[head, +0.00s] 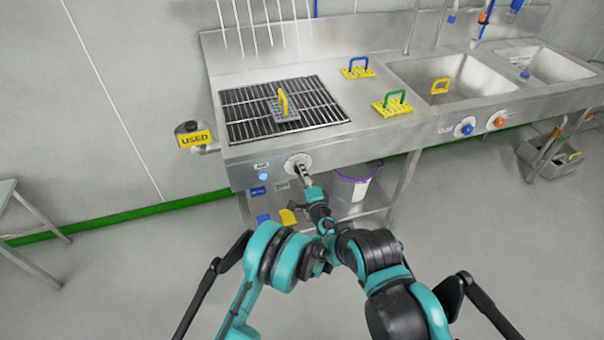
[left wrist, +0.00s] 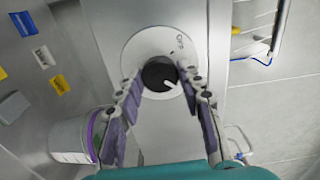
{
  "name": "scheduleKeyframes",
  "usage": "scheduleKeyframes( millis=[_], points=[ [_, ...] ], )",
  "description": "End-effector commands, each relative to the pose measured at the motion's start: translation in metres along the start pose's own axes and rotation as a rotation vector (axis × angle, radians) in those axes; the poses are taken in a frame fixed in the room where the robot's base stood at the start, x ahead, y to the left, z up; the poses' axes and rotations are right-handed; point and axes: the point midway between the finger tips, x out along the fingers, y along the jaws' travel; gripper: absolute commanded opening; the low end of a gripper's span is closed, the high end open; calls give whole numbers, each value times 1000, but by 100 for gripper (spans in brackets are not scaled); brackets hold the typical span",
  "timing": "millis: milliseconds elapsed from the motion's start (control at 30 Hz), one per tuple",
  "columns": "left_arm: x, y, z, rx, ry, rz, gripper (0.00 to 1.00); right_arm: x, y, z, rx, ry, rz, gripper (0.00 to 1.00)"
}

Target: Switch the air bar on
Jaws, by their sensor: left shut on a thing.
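The air bar's black knob (left wrist: 155,72) sits on a round pale dial plate (left wrist: 139,46) in the left wrist view, with "OFF" lettering beside it. The white pointer mark on the knob points to the lower right, away from the lettering. In the head view the dial plate (head: 295,161) is on the front panel, right of a small label and a pale blue round light (head: 263,177). My left gripper (head: 302,172) reaches the panel there. In the left wrist view its fingers (left wrist: 160,78) are on both sides of the knob, shut on it. My right gripper is not in view.
Above the knob, a black grate (head: 245,118) holds a grey block with a yellow handle (head: 284,102). Yellow brushes with blue (head: 357,67) and green (head: 393,102) handles lie on the counter. A "USED" holder (head: 195,138) juts out left. A bucket (head: 352,188) stands below.

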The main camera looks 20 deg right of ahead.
Motion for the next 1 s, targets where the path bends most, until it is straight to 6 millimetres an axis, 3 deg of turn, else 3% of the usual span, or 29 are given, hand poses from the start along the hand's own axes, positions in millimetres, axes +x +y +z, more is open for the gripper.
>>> scheduleKeyframes(
  millis=[667, 700, 767, 1000],
  points=[
    [1, -1, 0, 60, 1, -1, 8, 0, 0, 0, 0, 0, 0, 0],
    [1, -1, 0, 60, 1, -1, 45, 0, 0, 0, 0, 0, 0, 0],
    [1, -1, 0, 60, 1, -1, 58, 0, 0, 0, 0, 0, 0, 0],
    [0, 0, 0, 59, 0, 0, 58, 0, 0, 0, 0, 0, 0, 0]
  ],
)
